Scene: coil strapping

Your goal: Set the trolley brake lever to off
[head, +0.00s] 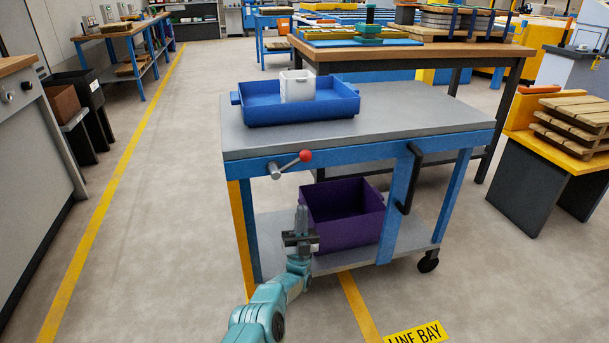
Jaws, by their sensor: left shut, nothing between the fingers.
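The brake lever (290,164) is a short metal arm with a red ball knob (305,156) on the front rail of the blue and grey trolley (390,112). It slants up to the right from its round pivot at the left part of the rail. My left gripper (301,212) is shut and empty. It points upward below the lever and appears apart from it, in front of the lower shelf. Any off or on marking is too small to see. My right gripper is not in view.
A blue tray (335,111) with a white container (296,86) stands on the trolley top. A purple bin (343,233) sits on the lower shelf, close behind my left gripper. A black handle (411,178) is on the trolley's front right. Open floor lies to the left.

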